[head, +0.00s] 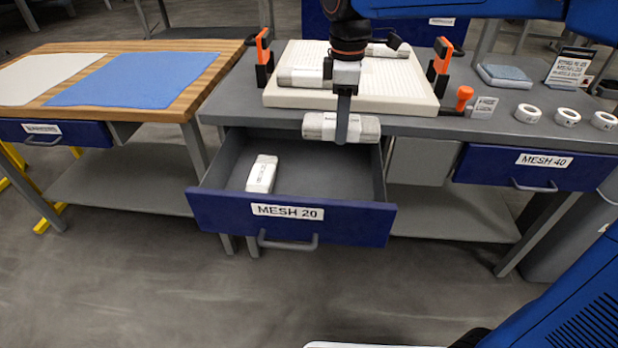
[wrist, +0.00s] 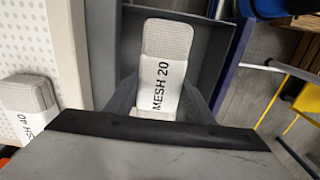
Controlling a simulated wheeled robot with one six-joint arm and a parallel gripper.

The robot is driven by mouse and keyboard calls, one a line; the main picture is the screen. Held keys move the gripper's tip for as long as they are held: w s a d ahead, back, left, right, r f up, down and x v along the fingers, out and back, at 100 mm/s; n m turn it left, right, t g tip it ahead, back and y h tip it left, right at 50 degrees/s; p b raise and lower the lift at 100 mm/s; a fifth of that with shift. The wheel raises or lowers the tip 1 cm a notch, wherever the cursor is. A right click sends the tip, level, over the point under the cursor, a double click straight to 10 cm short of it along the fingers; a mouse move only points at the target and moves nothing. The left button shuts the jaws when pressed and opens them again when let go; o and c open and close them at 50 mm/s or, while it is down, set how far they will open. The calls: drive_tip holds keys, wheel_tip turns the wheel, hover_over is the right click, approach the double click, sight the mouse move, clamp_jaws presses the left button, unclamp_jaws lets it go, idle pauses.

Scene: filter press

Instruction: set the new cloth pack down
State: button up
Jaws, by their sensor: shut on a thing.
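My gripper (head: 342,128) points down and is shut across the middle of a pale cloth pack (head: 317,126). In the wrist view this pack (wrist: 165,62) sits between my fingers and its white band reads MESH 20. It hangs in front of the bench edge, over the rear right part of the open drawer (head: 228,208) labelled MESH 20, apart from the drawer floor. Another banded pack (head: 262,173) lies in the drawer at left; its label is too small to read.
A white perforated plate (head: 420,88) on the bench carries pale packs; one in the wrist view (wrist: 28,105) reads MESH 40. Orange-handled clamps (head: 264,58) flank it. A shut MESH 40 drawer (head: 530,172) is at right. The drawer's middle floor looks clear.

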sight(336, 190)
wheel_tip(336, 190, down, 18)
drive_tip(key=shift+r, duration=0.15)
idle(0.5)
drive_tip(key=o, duration=1)
drive_tip(key=shift+o, duration=0.5)
wheel_tip(336, 190, up, 12)
